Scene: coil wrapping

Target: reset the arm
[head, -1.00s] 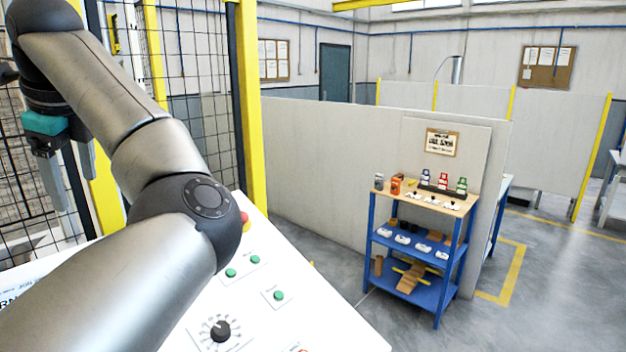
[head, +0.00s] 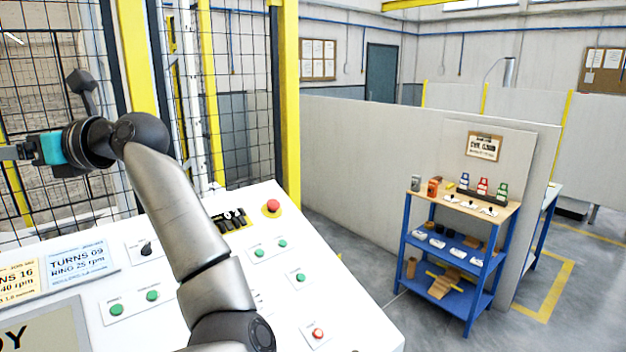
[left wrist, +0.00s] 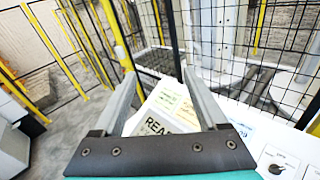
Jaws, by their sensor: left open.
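My left arm reaches up and left over a white control console (head: 345,300) in the head view. Its gripper (head: 14,153), with a teal body, is at the far left edge, above the console and in front of the mesh fence. The fingers are partly cut off there. In the left wrist view the left gripper (left wrist: 160,78) has its two grey fingers spread apart with nothing between them. The console's screen (left wrist: 150,126) shows below and between the fingers. My right gripper is not in view.
The console carries a red stop button (head: 272,206), green buttons (head: 152,295), a black knob (head: 146,249) and labels (head: 76,264). A black mesh fence (head: 60,190) with yellow posts stands behind it. A blue shelf (head: 455,260) with small items stands at right, before a grey partition.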

